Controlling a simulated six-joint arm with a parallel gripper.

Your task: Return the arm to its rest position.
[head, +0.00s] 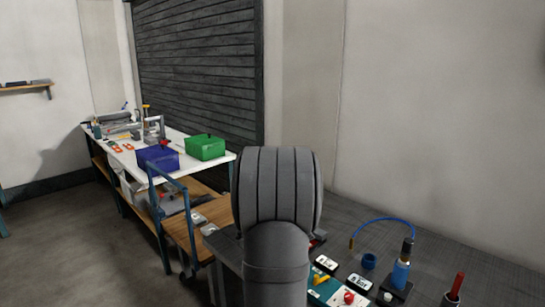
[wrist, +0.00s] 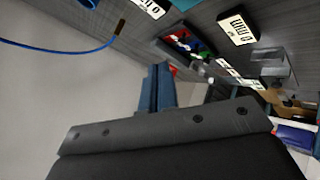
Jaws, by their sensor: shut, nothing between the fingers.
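My gripper (wrist: 158,88) shows in the wrist view, with its blue-grey fingers together and nothing visible between them. It is tilted, and the dark table (wrist: 205,22) with its small items appears beyond it in the upper part of the picture. In the head view my grey arm links fill the middle and hide my gripper. A small red object shows just behind the fingers in the wrist view; I cannot tell whether it is near them.
A blue box (head: 158,158) and a green box (head: 206,148) sit on a white bench (head: 187,168). Floor at left is clear.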

